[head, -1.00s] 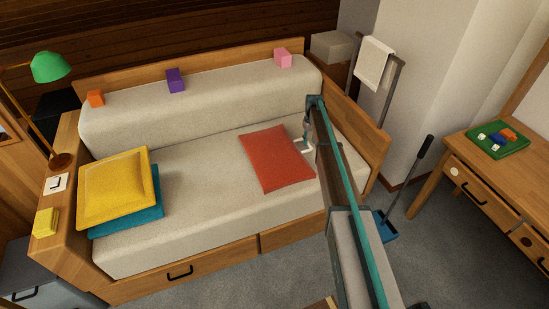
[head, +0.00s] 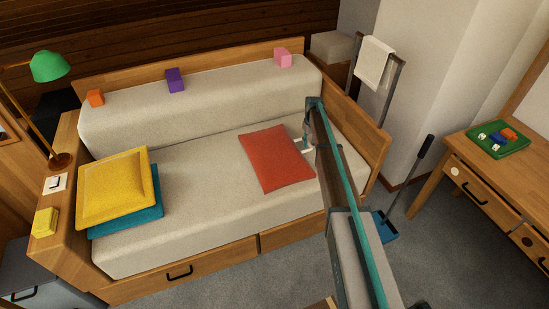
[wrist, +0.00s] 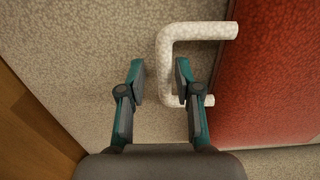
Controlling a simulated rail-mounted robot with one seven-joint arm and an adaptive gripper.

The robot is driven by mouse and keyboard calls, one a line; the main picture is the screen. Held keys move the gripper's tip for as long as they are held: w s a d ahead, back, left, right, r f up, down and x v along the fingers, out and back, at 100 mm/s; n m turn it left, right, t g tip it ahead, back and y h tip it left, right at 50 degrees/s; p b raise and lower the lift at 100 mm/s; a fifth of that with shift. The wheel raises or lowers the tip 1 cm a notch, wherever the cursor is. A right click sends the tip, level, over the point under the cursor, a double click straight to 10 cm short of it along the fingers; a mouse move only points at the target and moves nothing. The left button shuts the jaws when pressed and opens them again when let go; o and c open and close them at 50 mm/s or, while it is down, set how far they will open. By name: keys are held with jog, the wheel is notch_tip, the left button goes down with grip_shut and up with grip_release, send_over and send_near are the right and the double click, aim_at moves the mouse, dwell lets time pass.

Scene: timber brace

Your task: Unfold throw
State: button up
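A flat red square piece (head: 275,158), which looks like the folded throw, lies on the sofa seat, right of centre. In the wrist view its red surface (wrist: 275,75) fills the right side. A white C-shaped handle (wrist: 165,68) sticks out from its edge over the beige seat. My gripper (wrist: 160,66) is open, with one finger on each side of the handle's long bar; the bar is closer to the right finger. I cannot tell whether either finger touches it. In the head view my arm partly hides the gripper and handle.
The beige sofa (head: 205,170) has a wooden right armrest (head: 350,125) close to my arm. Yellow (head: 112,188) and teal (head: 140,212) cushions are stacked at its left. Orange, purple and pink blocks sit on the backrest. A white cloth (head: 374,62) hangs on a rack behind.

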jog(key=shift+f+b, duration=0.4)
jog(key=shift+f, duration=0.85)
dwell(0.6)
jog(key=shift+r, duration=0.1)
grip_shut()
dwell(0.3)
dwell(0.4)
